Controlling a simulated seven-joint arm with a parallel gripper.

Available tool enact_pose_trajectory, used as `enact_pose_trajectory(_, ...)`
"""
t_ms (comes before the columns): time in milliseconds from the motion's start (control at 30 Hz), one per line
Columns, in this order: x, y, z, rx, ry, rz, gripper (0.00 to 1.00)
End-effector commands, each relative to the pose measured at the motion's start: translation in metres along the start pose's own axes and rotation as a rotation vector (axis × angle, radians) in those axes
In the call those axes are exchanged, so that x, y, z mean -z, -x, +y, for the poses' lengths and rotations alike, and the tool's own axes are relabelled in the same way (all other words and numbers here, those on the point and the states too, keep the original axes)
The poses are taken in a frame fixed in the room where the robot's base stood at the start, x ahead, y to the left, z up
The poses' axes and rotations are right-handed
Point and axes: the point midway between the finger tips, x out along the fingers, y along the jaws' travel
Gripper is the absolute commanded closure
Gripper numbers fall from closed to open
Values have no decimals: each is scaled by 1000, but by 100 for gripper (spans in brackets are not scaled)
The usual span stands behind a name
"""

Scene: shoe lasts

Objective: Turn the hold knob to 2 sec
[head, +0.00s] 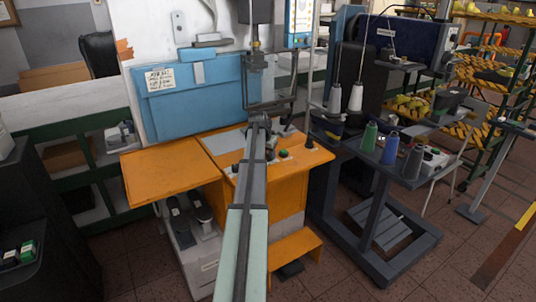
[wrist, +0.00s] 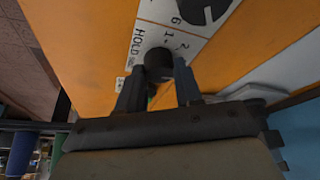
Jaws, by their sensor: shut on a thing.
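The hold knob (wrist: 158,62) is a dark round knob on a white label plate (wrist: 150,38) printed HOLD, with figures including 1 and 2, in the wrist view. My gripper (wrist: 160,82) is shut on the knob, one dark finger on each side of it. I cannot tell which figure the knob points at. In the head view my arm reaches over the orange machine bench (head: 165,175) and hides the fingertips and the knob.
A larger black dial (wrist: 205,10) sits beside the hold knob. A dark knob (head: 310,143) and a green button (head: 284,153) stand on the bench's right side. The blue panel (head: 195,95) rises behind. Thread cones (head: 390,148) stand on a dark stand at right.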

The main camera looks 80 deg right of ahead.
Motion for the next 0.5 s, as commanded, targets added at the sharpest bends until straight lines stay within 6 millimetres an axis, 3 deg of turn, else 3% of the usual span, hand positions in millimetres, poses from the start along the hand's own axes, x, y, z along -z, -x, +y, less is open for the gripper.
enact_pose_trajectory(167,0,0,0,0,0,0,96)
enact_pose_trajectory(500,0,0,1,25,61,0,96)
